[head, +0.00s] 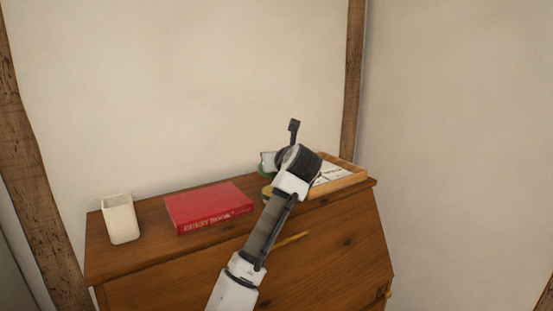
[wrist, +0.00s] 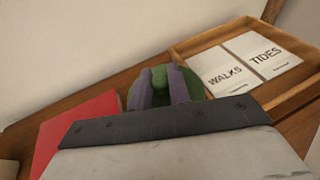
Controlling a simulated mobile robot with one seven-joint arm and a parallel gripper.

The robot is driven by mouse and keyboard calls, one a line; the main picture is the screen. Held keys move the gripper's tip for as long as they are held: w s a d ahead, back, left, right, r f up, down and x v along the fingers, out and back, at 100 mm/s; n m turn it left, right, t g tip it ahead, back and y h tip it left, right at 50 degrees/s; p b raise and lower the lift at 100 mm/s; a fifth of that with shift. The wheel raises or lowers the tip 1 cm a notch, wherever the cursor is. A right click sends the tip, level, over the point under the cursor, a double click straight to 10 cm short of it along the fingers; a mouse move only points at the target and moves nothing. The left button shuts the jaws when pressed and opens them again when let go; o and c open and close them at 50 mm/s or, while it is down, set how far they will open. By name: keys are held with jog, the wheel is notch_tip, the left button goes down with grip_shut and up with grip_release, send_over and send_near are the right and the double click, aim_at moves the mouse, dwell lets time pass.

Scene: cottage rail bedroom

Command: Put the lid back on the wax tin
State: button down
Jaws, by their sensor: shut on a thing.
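My gripper (wrist: 160,86) is shut on a round green lid (wrist: 191,83), seen in the wrist view. The two fingers close on a raised green part in its middle. In the head view a small green edge (head: 262,169), probably the lid, shows left of my wrist, above the desk top. A small yellow-green round thing (head: 267,191), probably the wax tin, shows on the desk top just below it, partly hidden by my arm. The tin cannot be told apart in the wrist view. Whether the lid touches the tin is hidden.
The wooden desk top (head: 160,246) carries a red book (head: 208,207) left of my arm and a cream cup (head: 120,219) at the left end. A wooden tray (head: 351,182) with cards (wrist: 232,66) stands close on the right. Walls stand behind and right.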

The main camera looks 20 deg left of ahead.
jog(key=shift+s+d+r, duration=0.1)
jog(key=shift+s+d, duration=0.05)
jog(key=shift+f+b, duration=1.1)
jog(key=shift+f, duration=1.9)
jog(key=shift+f+p, duration=0.1)
jog(key=shift+p, duration=0.35)
jog(key=shift+f, duration=0.45)
jog(key=c, duration=1.2)
grip_release()
jog(key=shift+c, duration=0.2)
